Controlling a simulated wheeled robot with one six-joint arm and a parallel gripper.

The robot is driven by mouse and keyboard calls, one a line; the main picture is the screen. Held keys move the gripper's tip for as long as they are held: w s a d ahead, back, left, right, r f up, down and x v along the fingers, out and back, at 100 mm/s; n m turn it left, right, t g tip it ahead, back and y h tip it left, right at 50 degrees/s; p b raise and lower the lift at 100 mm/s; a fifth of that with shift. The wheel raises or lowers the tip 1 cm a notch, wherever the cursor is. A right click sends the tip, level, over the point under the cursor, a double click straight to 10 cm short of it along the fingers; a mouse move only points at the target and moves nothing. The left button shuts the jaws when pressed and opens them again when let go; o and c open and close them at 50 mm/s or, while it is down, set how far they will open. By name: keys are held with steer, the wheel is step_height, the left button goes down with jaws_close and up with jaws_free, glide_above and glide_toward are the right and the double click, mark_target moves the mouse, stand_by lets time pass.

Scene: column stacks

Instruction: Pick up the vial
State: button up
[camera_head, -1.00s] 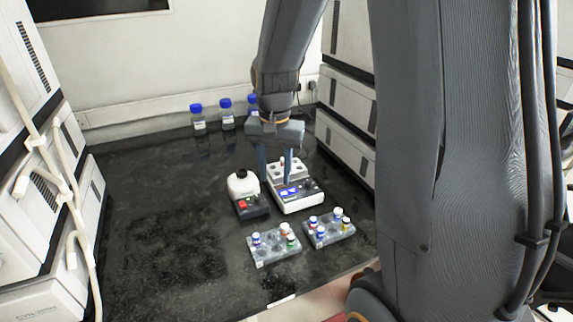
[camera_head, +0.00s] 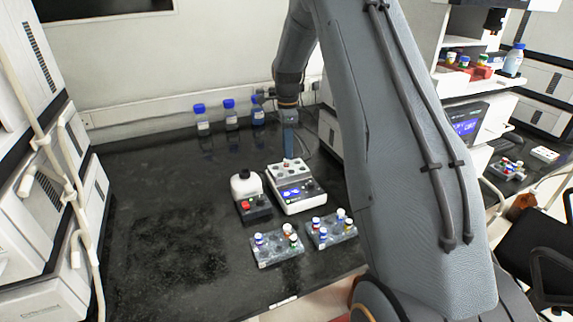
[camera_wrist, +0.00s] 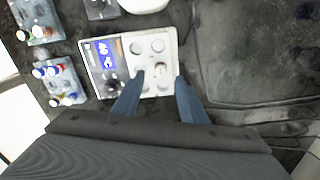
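A single vial with a white and reddish top (camera_head: 287,162) stands in the white block on top of a white device (camera_head: 297,196). In the wrist view the vial (camera_wrist: 160,69) sits in one of the block's round holes, the others looking empty. My gripper (camera_wrist: 160,82) is open, its two blue-grey fingers apart, with the vial's top showing between the tips. In the head view my gripper (camera_head: 289,152) is just above and behind the block, its fingers overlapping. I cannot tell whether the fingers are down beside the vial; nothing is held.
Two grey racks (camera_head: 272,257) (camera_head: 333,239) with several capped vials stand in front of the device. A small mixer with a white top (camera_head: 246,188) stands close to its left. Blue-capped bottles (camera_head: 231,117) line the back wall. The left of the black bench is clear.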

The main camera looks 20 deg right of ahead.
mark_target(286, 165)
steer(key=shift+a+f+p, duration=0.1)
steer(key=shift+f+p, duration=0.6)
steer(key=shift+f, duration=1.4)
jaws_close()
steer(key=shift+w, duration=0.1)
